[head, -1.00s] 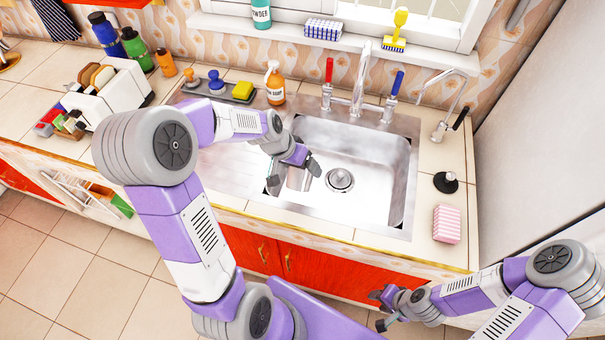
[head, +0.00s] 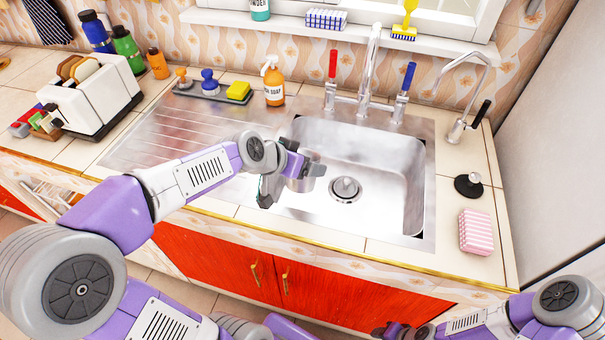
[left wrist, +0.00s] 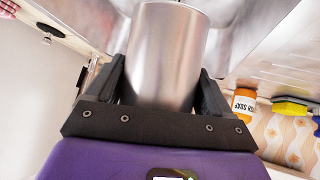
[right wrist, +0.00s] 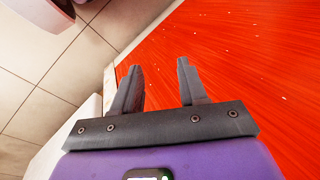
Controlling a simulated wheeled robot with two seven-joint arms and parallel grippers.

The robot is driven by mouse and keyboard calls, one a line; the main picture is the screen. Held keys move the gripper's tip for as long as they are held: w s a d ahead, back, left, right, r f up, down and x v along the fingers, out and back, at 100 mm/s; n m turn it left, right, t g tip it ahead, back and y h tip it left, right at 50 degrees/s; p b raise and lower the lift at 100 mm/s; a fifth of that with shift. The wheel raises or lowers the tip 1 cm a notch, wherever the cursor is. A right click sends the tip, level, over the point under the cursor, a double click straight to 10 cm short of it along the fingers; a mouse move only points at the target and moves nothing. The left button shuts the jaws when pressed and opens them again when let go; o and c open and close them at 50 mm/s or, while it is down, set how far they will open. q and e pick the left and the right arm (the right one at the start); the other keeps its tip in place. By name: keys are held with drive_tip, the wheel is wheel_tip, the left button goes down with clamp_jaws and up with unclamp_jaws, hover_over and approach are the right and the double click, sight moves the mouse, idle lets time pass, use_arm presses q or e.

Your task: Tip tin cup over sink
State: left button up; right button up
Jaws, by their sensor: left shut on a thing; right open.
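The tin cup (head: 307,180) is a plain metal cylinder over the left part of the sink basin (head: 412,190). My left gripper (head: 287,182) is shut on it, and in the left wrist view a finger lies on each side of the cup (left wrist: 168,55). The cup looks tilted in the head view; its opening and any contents cannot be made out. My right gripper (right wrist: 158,88) is open and empty in front of the red cabinet doors (right wrist: 235,65). It shows only partly at the bottom edge of the head view.
A tall faucet (head: 370,75) with red and blue handles stands behind the basin. An orange soap bottle (head: 273,85) and a brush tray (head: 200,92) are at the back left. A pink striped sponge (head: 476,232) and black plug (head: 468,186) lie right of the sink.

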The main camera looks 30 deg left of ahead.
use_arm(q)
drive_tip(key=shift+f+t+b, duration=0.25)
drive_tip(key=shift+t+b, duration=0.25)
drive_tip(key=shift+b, duration=0.5)
drive_tip(key=shift+w+r+m+t, duration=0.15)
drive_tip(key=shift+m+t, duration=0.25)
drive_tip(key=shift+t, duration=1.1)
use_arm(e)
drive_tip(key=shift+f, duration=1.45)
use_arm(q)
drive_tip(key=shift+w+a+f+t, duration=0.1)
drive_tip(key=shift+f+t, duration=0.2)
drive_tip(key=shift+w+r+y+p, duration=0.2)
drive_tip(key=shift+w+y+p, duration=0.1)
drive_tip(key=shift+y+p, duration=0.1)
drive_tip(key=w+d+f+n+y+p, duration=0.1)
drive_tip(key=w+d+p, duration=0.7)
drive_tip(key=w, duration=0.3)
drive_tip(key=shift+d+y+p, duration=0.2)
drive_tip(key=shift+y+p, duration=0.15)
drive_tip(key=shift+y, duration=0.05)
use_arm(e)
wheel_tip(320, 180, up, 9)
drive_tip(key=shift+r, duration=0.2)
